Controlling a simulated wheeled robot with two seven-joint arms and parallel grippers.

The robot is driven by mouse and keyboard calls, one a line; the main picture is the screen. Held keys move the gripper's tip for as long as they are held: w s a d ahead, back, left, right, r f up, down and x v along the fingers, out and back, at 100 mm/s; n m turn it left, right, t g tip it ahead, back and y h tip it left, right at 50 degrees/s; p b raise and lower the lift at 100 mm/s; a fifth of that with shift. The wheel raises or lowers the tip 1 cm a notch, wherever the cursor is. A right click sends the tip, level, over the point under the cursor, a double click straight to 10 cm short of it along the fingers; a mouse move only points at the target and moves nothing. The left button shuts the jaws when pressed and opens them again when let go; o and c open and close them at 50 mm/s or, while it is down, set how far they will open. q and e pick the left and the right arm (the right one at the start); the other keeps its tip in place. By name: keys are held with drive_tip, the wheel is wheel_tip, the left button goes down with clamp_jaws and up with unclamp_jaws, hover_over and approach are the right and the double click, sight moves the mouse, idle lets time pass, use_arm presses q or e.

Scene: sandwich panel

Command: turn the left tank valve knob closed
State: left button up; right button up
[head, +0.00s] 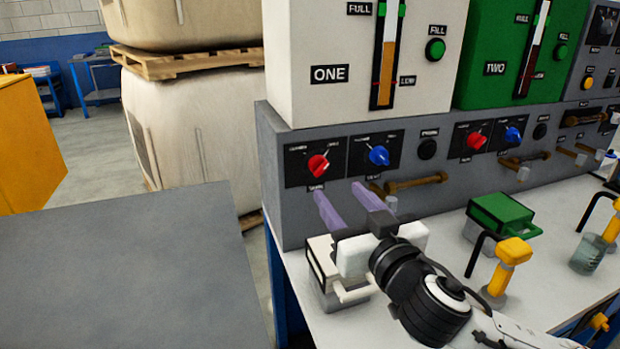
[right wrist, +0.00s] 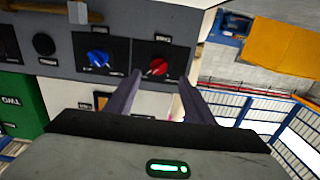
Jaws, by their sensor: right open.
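The white left tank, labelled ONE (head: 330,73), stands on a grey control panel (head: 275,205). Below it are a red knob (head: 318,166) and a blue knob (head: 379,156) on black plates. Both knobs also show in the right wrist view, the red one (right wrist: 158,67) right of the blue one (right wrist: 97,59). My right gripper (head: 341,190) is open and empty, its purple fingers just below the red and blue knobs in the head view. In the right wrist view its fingers (right wrist: 160,78) point toward the red knob. I see no contact. My left gripper is out of view.
The green tank TWO (head: 492,70) and its red and blue knobs stand to the right. A white box with a handle (head: 322,255) sits under my right gripper. Yellow-handled taps (head: 514,251) and a green box (head: 500,213) occupy the white counter. A grey tabletop (head: 130,275) is clear at left.

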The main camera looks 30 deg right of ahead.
sight(323, 171)
drive_tip(key=p+x, duration=0.1)
drive_tip(key=x, duration=0.8)
drive_tip(key=shift+w+r, duration=0.15)
drive_tip(key=shift+w, duration=0.05)
drive_tip(key=c, duration=1.1)
